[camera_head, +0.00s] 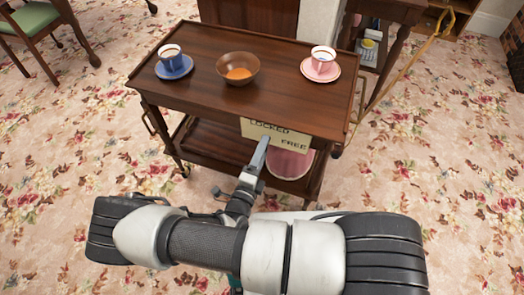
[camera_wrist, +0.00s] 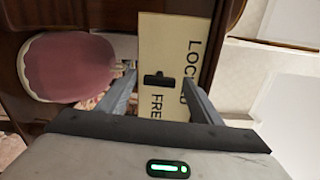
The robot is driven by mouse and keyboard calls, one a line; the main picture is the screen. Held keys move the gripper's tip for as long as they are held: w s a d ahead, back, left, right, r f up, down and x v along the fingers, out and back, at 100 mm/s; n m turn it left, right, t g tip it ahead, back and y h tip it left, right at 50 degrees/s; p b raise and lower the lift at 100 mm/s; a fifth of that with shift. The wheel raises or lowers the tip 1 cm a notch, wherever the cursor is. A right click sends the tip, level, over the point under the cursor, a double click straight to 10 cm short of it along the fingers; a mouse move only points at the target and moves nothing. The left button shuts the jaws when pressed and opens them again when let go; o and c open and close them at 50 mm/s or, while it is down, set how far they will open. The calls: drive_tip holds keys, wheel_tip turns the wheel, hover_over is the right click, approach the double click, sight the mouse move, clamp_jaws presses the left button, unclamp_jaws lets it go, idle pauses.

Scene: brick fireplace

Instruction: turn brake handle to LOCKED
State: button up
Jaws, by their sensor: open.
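A cream plate (camera_head: 285,137) marked LOCKED and FREE is fixed at the front of the wooden trolley (camera_head: 215,85), below its top. In the wrist view the plate (camera_wrist: 153,40) appears turned sideways. A small black brake handle (camera_wrist: 158,78) stands out from it, near the lettering. I cannot tell which word the handle points at. My gripper (camera_head: 264,142) is in front of the plate. In the wrist view my gripper (camera_wrist: 160,77) is open, with one finger on either side of the handle and apart from it. The handle is not discernible in the head view.
A blue cup and saucer (camera_head: 173,63), a brown bowl (camera_head: 238,69) and a pink cup and saucer (camera_head: 321,67) stand on the trolley top. A pink round item (camera_head: 290,163) is on the lower shelf. A green chair (camera_head: 35,20) is at the back left.

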drive_tip(key=p+v, duration=0.1)
drive_tip(key=v, duration=1.6)
drive_tip(key=shift+s, duration=0.2)
drive_tip(key=shift+a+r, duration=0.1)
drive_tip(key=shift+r, duration=0.05)
drive_tip(key=w+d+r+m+g+h, duration=0.2)
drive_tip(key=r+m+g+h, duration=0.1)
drive_tip(key=r+m+g, duration=0.5)
drive_tip(key=w+d+r+m+g+h, duration=0.25)
drive_tip(key=r+m, duration=0.35)
drive_tip(key=m, duration=0.4)
drive_tip(key=s+d+r+m+y, duration=0.2)
drive_tip(key=d+r+m+y, duration=0.45)
drive_tip(key=r+m, duration=0.85)
drive_tip(key=s+d+r+m+y, duration=0.1)
drive_tip(key=d+r+m+y, duration=0.55)
drive_tip(key=r+m, duration=0.8)
wheel_tip(320, 180, up, 18)
drive_tip(key=d+m+h+p, duration=0.1)
drive_tip(key=p, duration=1.8)
drive_tip(key=shift+s+d+m+g+p, duration=0.2)
drive_tip(key=shift+d+m+g+p, duration=0.15)
drive_tip(key=shift+g, duration=0.1)
